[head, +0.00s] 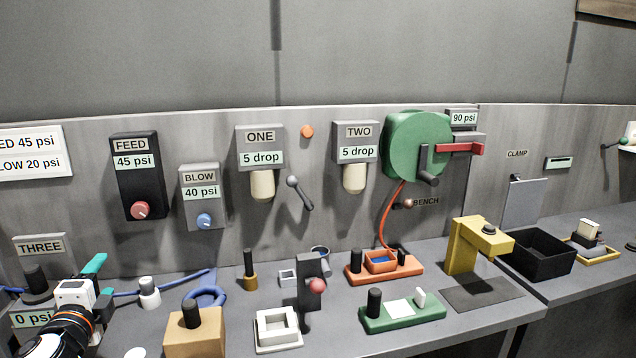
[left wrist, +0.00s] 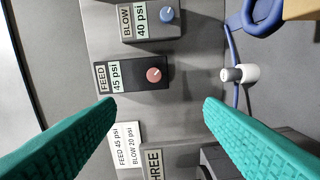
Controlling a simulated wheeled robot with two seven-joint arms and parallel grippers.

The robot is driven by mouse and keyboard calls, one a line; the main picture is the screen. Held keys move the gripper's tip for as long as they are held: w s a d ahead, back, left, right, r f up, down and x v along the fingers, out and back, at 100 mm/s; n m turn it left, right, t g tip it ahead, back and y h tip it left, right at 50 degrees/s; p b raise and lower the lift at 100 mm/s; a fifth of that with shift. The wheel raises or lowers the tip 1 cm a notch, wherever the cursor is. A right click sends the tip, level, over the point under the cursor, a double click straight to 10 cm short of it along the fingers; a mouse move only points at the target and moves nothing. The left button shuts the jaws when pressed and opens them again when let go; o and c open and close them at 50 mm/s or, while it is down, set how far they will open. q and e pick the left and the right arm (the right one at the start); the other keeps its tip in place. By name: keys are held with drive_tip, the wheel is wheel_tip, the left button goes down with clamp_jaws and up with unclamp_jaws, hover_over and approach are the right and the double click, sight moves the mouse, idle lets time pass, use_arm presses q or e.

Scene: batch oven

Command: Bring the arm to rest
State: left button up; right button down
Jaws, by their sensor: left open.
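My left gripper (head: 98,283) shows at the lower left of the head view, with teal fingers and a white body, above the bench. In the left wrist view its two teal fingers (left wrist: 160,108) stand wide apart with nothing between them. Past the fingertips are the black FEED box (left wrist: 130,76) with its red knob and the BLOW box (left wrist: 150,20) with its blue knob. The FEED box (head: 137,172) also shows on the panel in the head view, reading 45 psi, above and to the right of the gripper. My right gripper is not in either view.
The THREE unit (head: 38,245) is beside my left gripper. A blue hose with a white fitting (head: 149,292) lies just right of it. The bench holds a tan block (head: 195,335), a white square tray (head: 278,332), a green base (head: 402,313) and a yellow press (head: 478,245).

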use_arm(q)
drive_tip(key=s+d+f+n+g+h, duration=0.1)
drive_tip(key=s+d+f+n+g, duration=0.4)
drive_tip(key=f, duration=0.6)
drive_tip(key=s+d+f+n+g+h, duration=0.1)
drive_tip(key=s+d+f+n+g, duration=0.15)
drive_tip(key=s+d+f, duration=0.65)
drive_tip(key=s+d+f+n+g+h, duration=0.1)
drive_tip(key=s+d+f+n+g, duration=0.3)
drive_tip(key=s, duration=0.5)
drive_tip(key=s+d+f+n+g+h, duration=0.1)
drive_tip(key=s+f+n+g+h, duration=0.15)
drive_tip(key=s+f, duration=0.4)
drive_tip(key=s+f+g, duration=0.1)
drive_tip(key=s+f, duration=0.1)
drive_tip(key=f, duration=1.1)
drive_tip(key=s+f, duration=0.2)
drive_tip(key=f, duration=1.1)
drive_tip(key=s+a+f+g+y, duration=0.1)
drive_tip(key=s+a+f, duration=0.2)
drive_tip(key=s+f, duration=1.1)
drive_tip(key=shift+s+f, duration=0.25)
drive_tip(key=shift+s, duration=0.3)
drive_tip(key=shift+d, duration=0.1)
